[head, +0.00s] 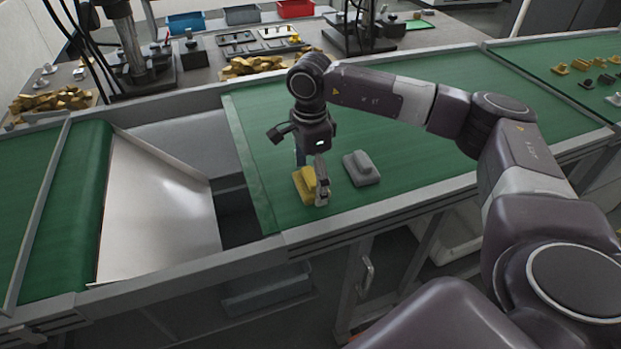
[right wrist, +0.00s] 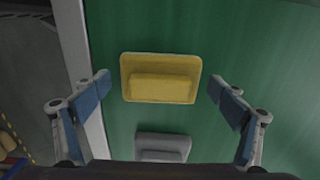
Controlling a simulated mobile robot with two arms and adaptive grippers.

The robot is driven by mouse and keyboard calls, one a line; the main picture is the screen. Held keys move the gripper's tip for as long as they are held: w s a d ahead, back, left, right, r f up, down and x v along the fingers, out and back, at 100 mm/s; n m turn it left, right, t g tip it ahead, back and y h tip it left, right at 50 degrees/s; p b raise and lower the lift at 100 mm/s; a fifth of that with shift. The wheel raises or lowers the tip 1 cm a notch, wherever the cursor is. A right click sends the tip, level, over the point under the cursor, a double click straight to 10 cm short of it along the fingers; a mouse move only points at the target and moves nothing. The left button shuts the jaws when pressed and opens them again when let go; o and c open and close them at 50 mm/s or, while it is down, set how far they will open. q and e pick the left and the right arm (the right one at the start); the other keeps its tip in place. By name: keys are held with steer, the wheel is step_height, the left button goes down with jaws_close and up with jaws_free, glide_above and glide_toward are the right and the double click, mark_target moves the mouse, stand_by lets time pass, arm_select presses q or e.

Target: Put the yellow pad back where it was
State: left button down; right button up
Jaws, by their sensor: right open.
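The yellow pad (head: 305,184) lies on the green belt, close to the belt's left end. It is a flat plate with a raised bar on top. In the right wrist view the yellow pad (right wrist: 161,78) sits between the spread fingers, with green showing on both sides of it. My right gripper (head: 316,185) is low over the pad and open; it also shows in the right wrist view (right wrist: 158,90), not touching the pad there. My left gripper is not in view.
A grey pad (head: 361,168) of like shape lies just right of the yellow one. The green belt (head: 420,130) is clear farther right, with several small parts at its far right end. A metal chute (head: 158,215) and a gap lie to the left.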

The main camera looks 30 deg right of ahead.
mark_target(310, 176)
steer(key=shift+r, duration=0.25)
steer(key=shift+w+r, duration=0.1)
steer(key=shift+r, duration=0.3)
step_height(310, 176, up, 11)
steer(key=b, duration=0.3)
steer(key=shift+f, duration=0.1)
